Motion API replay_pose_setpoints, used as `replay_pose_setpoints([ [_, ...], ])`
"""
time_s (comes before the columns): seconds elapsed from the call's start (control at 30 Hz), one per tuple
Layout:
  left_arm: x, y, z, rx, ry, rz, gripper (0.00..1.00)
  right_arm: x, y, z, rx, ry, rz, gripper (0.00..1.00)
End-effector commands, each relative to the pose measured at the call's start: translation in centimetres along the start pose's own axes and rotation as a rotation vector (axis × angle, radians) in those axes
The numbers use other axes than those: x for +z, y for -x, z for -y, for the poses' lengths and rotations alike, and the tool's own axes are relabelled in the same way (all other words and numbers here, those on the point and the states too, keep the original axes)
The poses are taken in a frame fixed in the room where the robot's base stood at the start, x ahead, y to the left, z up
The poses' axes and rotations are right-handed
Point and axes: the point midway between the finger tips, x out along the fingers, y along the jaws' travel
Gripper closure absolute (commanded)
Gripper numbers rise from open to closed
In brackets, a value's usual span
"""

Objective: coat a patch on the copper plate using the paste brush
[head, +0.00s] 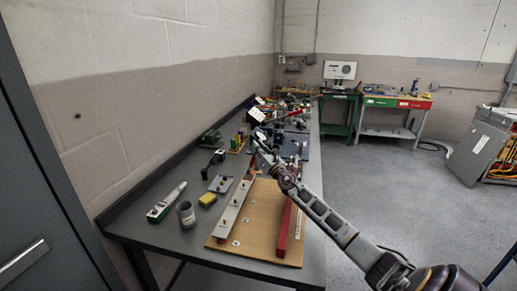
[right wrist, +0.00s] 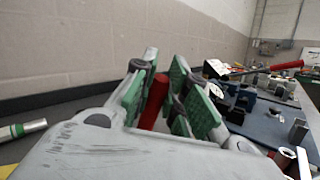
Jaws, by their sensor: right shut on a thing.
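My right gripper (head: 265,157) is above the far part of the bench in the head view. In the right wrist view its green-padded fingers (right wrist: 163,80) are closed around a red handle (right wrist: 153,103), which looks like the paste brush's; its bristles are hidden. A small grey plate (head: 221,184) with small parts on it lies on the bench, left of the long grey bar. I cannot tell which surface is the copper plate. A grey cup (head: 186,213), perhaps the paste pot, stands near the bench's left edge. My left gripper is not in view.
A brown board (head: 262,221) carries a long grey bar (head: 233,207) and a red bar (head: 284,228). A yellow sponge (head: 207,199) and a green-and-white tool (head: 166,202) lie to the left. Several tools and parts crowd the far bench.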

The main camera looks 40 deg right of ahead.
Motion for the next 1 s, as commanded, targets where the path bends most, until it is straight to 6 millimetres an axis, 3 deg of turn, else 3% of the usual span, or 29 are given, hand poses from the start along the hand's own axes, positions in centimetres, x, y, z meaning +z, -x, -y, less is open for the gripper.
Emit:
replay_pose_setpoints([
  [0.37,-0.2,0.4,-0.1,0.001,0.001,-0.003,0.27,-0.1,0.4,-0.5,0.001,-0.001,-0.002,0.99],
  [1.0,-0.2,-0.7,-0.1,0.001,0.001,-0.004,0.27,-0.1,-0.5,0.6,0.000,0.000,-0.001,0.99],
])
